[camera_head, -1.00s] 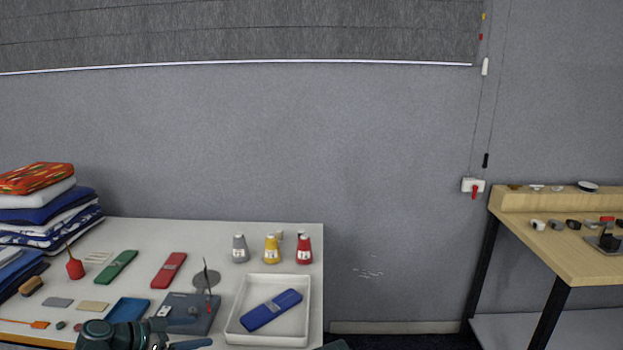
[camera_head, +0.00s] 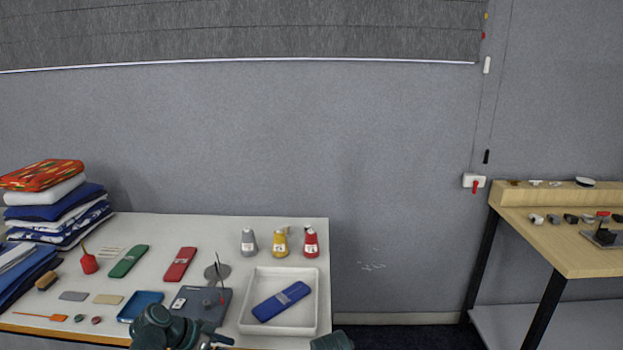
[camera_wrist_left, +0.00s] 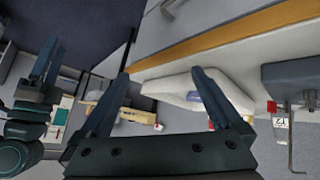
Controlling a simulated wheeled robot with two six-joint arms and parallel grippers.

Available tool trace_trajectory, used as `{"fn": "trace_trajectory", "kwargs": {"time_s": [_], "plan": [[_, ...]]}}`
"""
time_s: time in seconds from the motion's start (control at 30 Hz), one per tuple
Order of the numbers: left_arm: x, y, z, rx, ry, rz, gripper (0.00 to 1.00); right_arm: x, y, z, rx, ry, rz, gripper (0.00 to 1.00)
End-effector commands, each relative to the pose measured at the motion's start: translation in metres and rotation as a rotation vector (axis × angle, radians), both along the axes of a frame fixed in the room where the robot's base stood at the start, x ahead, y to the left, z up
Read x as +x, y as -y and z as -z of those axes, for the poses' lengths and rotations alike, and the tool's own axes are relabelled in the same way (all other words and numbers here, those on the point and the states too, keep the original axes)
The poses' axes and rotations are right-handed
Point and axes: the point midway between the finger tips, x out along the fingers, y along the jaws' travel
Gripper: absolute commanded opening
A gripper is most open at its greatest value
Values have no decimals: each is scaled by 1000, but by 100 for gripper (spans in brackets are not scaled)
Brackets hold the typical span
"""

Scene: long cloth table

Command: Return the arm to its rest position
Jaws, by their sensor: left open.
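My left gripper (camera_wrist_left: 161,76) is open in the left wrist view, with nothing between its two fingers. In the head view my left arm is low at the bottom edge, in front of the white table (camera_head: 140,225), and its gripper is partly cut off. My right gripper (camera_wrist_left: 44,64) shows at the left of the left wrist view. Its two fingers overlap from this angle, so I cannot tell its opening. In the head view only a dark piece of my right arm shows at the bottom edge.
A white tray (camera_head: 248,318) holding a blue case (camera_head: 282,301) stands on the table's right part. A dark grey board (camera_head: 218,310), a blue tray (camera_head: 140,306), bottles and a folded cloth stack (camera_head: 60,215) are also there. A wooden bench (camera_head: 560,245) stands at right.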

Motion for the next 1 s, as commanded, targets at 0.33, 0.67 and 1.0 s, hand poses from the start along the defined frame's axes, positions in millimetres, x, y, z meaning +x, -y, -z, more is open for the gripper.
{"fn": "trace_trajectory", "kwargs": {"time_s": [0.33, 0.67, 1.0], "plan": [[-74, 98, 2, 319, -417, -78, 100, 0, 0, -49, 0, 0, 0, 50], [-125, 129, -14, 657, -517, -321, 100, 0, 0, -78, 0, 0, 1, 50], [-132, 131, -18, 722, -506, -397, 100, 0, 0, -81, 0, 0, 1, 50]]}}
